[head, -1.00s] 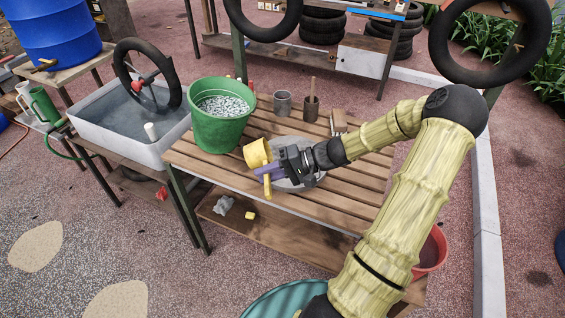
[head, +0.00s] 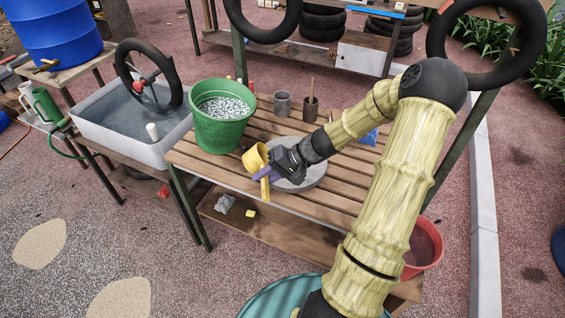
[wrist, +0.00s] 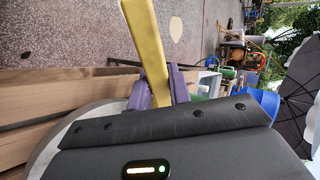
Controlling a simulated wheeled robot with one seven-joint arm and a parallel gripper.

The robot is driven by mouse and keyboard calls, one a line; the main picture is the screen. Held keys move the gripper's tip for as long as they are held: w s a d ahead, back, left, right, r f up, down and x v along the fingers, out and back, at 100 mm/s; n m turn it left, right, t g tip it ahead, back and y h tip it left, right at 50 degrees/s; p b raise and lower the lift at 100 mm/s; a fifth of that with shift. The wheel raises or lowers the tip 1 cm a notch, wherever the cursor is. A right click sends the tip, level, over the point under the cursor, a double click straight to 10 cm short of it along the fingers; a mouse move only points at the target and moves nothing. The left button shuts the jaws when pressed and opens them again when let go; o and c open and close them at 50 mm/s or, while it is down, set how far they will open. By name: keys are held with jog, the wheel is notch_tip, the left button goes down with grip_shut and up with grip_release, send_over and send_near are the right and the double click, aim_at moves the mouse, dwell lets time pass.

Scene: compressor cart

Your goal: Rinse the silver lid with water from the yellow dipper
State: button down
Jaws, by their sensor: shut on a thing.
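The yellow dipper (head: 256,158) is in my gripper (head: 268,174), beside the front left rim of a round grey disc on the slatted table. Its cup looks tilted; I cannot tell whether water is in it. In the wrist view the dipper's yellow handle (wrist: 148,45) passes between my purple fingers (wrist: 157,88), which are shut on it. The grey disc (head: 312,180) looks like the silver lid and lies flat, partly hidden by my gripper and wrist.
A green bucket (head: 222,135) of pale speckled contents stands behind the dipper. A water basin (head: 150,152) with a black wheel is at left. Two cups (head: 282,104) (head: 310,108) stand at the table's back. A blue thing (head: 368,138) lies behind my arm. The front slats (head: 300,207) are clear.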

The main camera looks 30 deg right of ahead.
jog(key=w+a+f+g+h+p, duration=0.3)
jog(key=a+h+p, duration=0.4)
jog(key=p, duration=0.7)
jog(key=shift+f+g+h, duration=0.15)
jog(key=shift+g+h, duration=0.35)
jog(key=shift+h, duration=0.8)
jog(key=shift+w+a+f, duration=0.1)
dwell(0.4)
notch_tip(320, 180, up, 5)
jog(key=p, duration=0.4)
